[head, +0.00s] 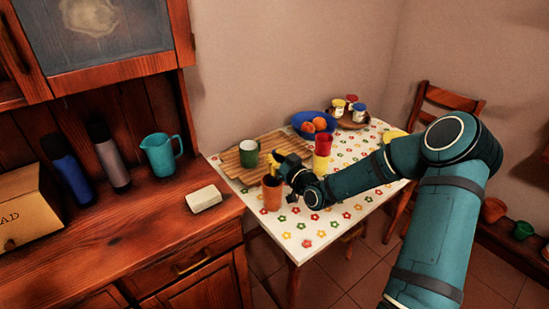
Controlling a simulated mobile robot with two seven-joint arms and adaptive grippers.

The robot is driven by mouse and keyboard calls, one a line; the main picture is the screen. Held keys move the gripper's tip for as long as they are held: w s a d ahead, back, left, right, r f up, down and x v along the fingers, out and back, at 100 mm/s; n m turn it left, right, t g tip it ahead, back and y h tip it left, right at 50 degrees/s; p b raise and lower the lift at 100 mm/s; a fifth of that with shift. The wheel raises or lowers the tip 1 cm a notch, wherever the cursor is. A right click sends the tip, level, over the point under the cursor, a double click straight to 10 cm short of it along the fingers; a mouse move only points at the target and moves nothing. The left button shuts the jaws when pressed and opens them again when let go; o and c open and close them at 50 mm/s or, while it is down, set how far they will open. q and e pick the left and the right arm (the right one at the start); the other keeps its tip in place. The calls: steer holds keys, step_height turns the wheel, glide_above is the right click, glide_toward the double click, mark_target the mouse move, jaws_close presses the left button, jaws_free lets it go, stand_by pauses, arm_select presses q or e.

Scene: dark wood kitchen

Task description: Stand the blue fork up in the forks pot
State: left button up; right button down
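No blue fork can be made out in the head view. An orange-brown pot (271,195) stands upright near the front left edge of the flowered table (318,228); I cannot read a label that marks it as the forks pot. My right gripper (275,163) is just above and behind this pot, reaching in from the right. Its fingertip area shows yellow, and it is too small to tell whether the fingers are open or holding something. My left gripper is not in view.
A green mug (249,153) stands on a slatted wooden board (234,168). Red and yellow cups (322,150), a blue bowl (304,119) of oranges and a tray of jars (357,112) stand behind. The table's front is clear. A dresser (150,215) is at left.

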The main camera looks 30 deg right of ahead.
steer(key=c, duration=1.1)
jaws_free()
steer(key=shift+o, duration=0.2)
steer(key=shift+s, duration=0.15)
steer(key=s, duration=1.1)
steer(key=shift+s+d, duration=0.35)
steer(key=shift+d, duration=0.1)
